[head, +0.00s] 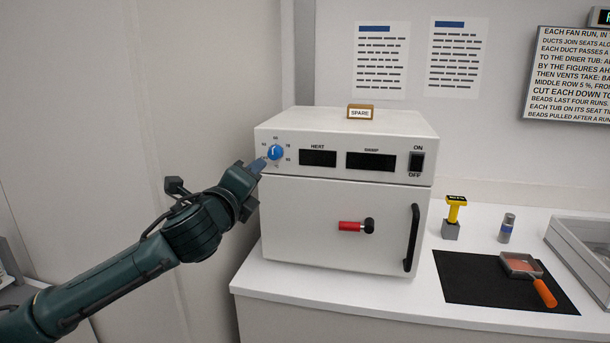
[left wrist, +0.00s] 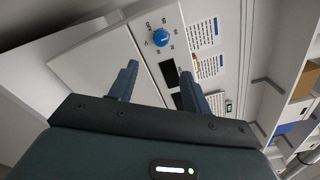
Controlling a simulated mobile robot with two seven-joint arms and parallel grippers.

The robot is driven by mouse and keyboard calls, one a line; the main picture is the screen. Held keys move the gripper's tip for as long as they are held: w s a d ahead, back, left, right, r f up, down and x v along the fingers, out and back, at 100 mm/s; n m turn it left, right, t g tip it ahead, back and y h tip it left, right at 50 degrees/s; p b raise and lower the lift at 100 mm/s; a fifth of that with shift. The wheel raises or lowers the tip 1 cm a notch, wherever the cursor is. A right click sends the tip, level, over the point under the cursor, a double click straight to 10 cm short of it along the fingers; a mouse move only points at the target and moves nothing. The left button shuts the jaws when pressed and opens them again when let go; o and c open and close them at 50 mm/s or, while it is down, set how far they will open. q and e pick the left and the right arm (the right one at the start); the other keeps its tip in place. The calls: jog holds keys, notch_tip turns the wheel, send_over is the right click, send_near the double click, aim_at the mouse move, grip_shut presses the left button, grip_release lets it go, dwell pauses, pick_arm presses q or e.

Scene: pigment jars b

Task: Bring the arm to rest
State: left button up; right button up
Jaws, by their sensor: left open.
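My left arm comes in from the left in the head view. Its gripper (head: 258,168) is at the upper left of the white oven-like box (head: 310,225), close to the blue dial (head: 275,152). In the left wrist view the two fingers of my left gripper (left wrist: 158,88) are apart with nothing between them. The blue dial also shows there (left wrist: 161,38), beyond the fingertips. I cannot tell from the head view whether a finger touches the dial. My right gripper is not in view.
The box has a red-handled latch (head: 355,226), a black door handle (head: 411,238) and a SPARE sign (head: 360,112) on top. To its right are a yellow-topped stamp (head: 453,215), a small jar (head: 506,228), a black mat (head: 470,280) with an orange-handled tool (head: 543,291), and a grey tray (head: 568,240).

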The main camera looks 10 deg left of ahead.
pick_arm(q)
jog(key=s+d+f+n+g+h, duration=0.1)
jog(key=s+d+f+n+g, duration=0.15)
jog(key=f, duration=0.65)
jog(key=s+d+f+n+g+h, duration=0.1)
jog(key=s+d+f+n+h, duration=0.2)
jog(key=f, duration=0.6)
jog(key=s+d+f+n+g, duration=0.1)
jog(key=s+d+f+n, duration=0.3)
jog(key=f, duration=0.5)
jog(key=s+a+f+n+g+y, duration=0.1)
jog(key=s+a+f+n+g, duration=0.2)
jog(key=s+f+n, duration=1)
jog(key=s+f, duration=0.4)
jog(key=s, duration=0.4)
jog(key=shift+s+f+y, duration=0.15)
jog(key=shift+s+y, duration=0.05)
jog(key=shift+y, duration=0.1)
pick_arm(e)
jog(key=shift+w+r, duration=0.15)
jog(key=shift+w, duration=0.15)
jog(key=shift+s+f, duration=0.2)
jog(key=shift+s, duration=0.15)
